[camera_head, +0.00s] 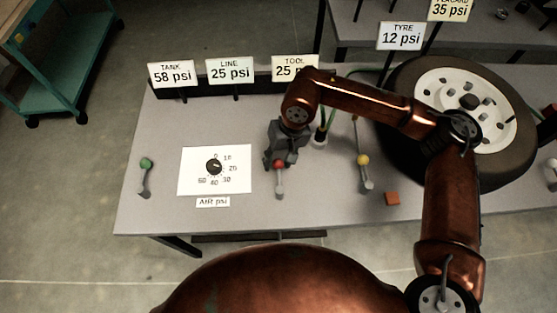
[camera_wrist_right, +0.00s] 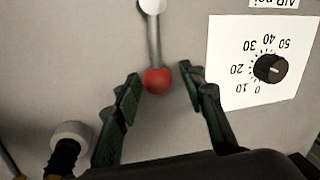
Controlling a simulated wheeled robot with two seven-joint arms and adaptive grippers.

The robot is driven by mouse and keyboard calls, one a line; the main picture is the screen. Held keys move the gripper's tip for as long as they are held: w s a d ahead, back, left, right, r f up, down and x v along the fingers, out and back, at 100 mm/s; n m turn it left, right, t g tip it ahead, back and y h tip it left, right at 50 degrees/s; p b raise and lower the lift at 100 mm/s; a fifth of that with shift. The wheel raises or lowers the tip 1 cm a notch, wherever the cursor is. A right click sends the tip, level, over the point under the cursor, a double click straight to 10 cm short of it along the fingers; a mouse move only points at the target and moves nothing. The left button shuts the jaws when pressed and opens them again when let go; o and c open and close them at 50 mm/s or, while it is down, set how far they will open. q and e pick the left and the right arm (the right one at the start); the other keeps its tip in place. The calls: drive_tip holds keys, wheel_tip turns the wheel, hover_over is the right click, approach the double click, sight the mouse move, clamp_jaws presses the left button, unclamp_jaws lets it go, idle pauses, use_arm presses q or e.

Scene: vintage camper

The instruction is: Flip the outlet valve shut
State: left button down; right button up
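A valve lever with a red ball knob (camera_head: 279,164) stands on the grey bench, right of the dial; its stem runs toward the bench's front edge. The red knob also shows in the right wrist view (camera_wrist_right: 157,81). My right gripper (camera_head: 281,155) is at this lever. In the wrist view its fingers (camera_wrist_right: 160,73) are open, one on each side of the red knob, with gaps on both sides. A green-knobbed lever (camera_head: 146,163) is at the left and a yellow-knobbed one (camera_head: 363,160) at the right. No label names the outlet valve. My left gripper is not in view.
A white dial plate (camera_head: 187,184) marked AIR psi lies left of the red lever. Signs read TANK 58 (camera_head: 172,75), LINE 25 (camera_head: 230,71), TOOL 25 and TYRE 12 psi (camera_head: 401,37).

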drive_tip(key=shift+o, duration=0.2)
drive_tip(key=shift+r, duration=0.1)
wheel_tip(320, 180, up, 12)
drive_tip(key=d, duration=0.2)
drive_tip(key=shift+w+d+f, duration=0.2)
idle(0.4)
